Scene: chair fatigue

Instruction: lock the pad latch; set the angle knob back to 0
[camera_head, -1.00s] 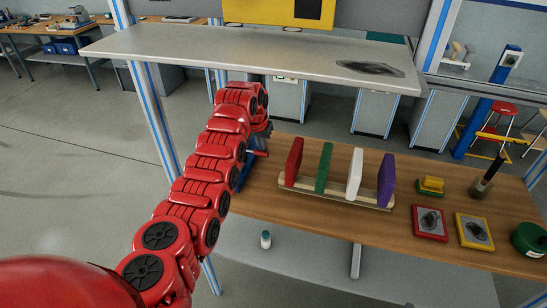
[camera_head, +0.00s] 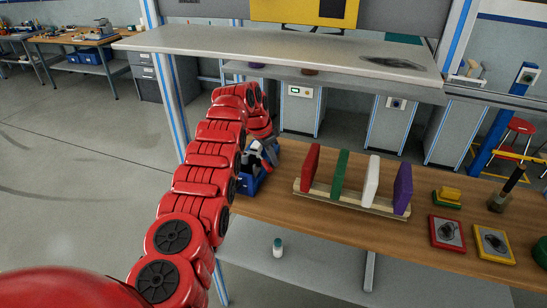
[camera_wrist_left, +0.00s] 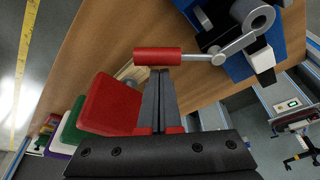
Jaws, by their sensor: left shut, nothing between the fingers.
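A blue fixture (camera_head: 250,183) stands at the left end of the wooden table, partly hidden behind my left arm. In the left wrist view, the fixture (camera_wrist_left: 243,60) has a metal lever and round silver part, with a red cylindrical handle (camera_wrist_left: 157,56) on the lever. I cannot tell whether this lever is the pad latch, and I cannot make out an angle knob. My left gripper (camera_wrist_left: 160,76) is shut and empty, its fingertips close to the red handle; I cannot tell if they touch it. In the head view the left gripper (camera_head: 264,152) is beside the fixture. My right gripper is not in view.
A wooden rack (camera_head: 352,201) holds red (camera_head: 311,166), green (camera_head: 340,174), white (camera_head: 371,181) and purple (camera_head: 402,189) pads right of the fixture. Framed pads (camera_head: 447,232) lie farther right. A grey shelf (camera_head: 290,52) overhangs the table. The table front is clear.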

